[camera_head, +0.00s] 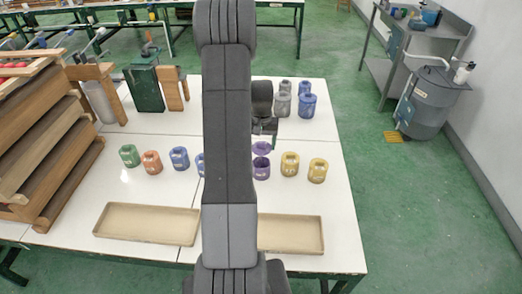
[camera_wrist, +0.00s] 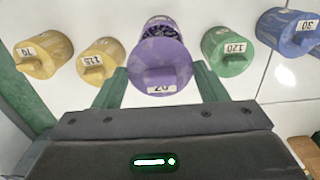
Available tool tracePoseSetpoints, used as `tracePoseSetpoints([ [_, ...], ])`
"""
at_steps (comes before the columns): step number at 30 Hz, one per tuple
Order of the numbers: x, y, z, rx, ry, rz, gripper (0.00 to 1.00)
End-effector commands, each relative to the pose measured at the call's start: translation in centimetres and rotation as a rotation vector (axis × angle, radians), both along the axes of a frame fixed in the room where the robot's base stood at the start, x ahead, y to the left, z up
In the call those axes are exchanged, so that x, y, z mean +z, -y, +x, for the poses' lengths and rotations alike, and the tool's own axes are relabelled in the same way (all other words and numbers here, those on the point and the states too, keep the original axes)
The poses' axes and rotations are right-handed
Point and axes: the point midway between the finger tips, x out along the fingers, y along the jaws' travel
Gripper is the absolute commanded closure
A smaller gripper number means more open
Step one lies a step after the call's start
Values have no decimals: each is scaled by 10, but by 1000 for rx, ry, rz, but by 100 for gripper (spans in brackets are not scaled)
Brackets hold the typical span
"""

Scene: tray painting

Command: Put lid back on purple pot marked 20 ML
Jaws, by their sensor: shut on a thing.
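My gripper (camera_wrist: 160,85) is shut on a purple lid (camera_wrist: 160,62) with a knob and a white label at its near edge, reading 20 upside down. In the head view the lid (camera_head: 261,148) is held just above the purple pot (camera_head: 261,170), which stands on the table. The wrist view shows part of the purple pot (camera_wrist: 160,27) behind the lid, with a white label. The lid hides most of the pot's top, so I cannot tell how well they line up. My arm covers part of the head view.
Two yellow pots (camera_head: 289,164) stand right of the purple pot. Blue (camera_head: 180,158), orange (camera_head: 152,162) and green (camera_head: 129,155) pots stand left. Grey and blue pots (camera_head: 306,104) stand behind. Tan trays (camera_head: 146,223) lie in front. Stacked wooden boxes (camera_head: 40,140) stand at the left edge.

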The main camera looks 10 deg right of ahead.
Motion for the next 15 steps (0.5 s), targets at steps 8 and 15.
tracePoseSetpoints([
  [8, -13, 0, 1, 0, -1, 0, 56],
  [15, -35, 0, 0, 0, -1, 0, 56],
])
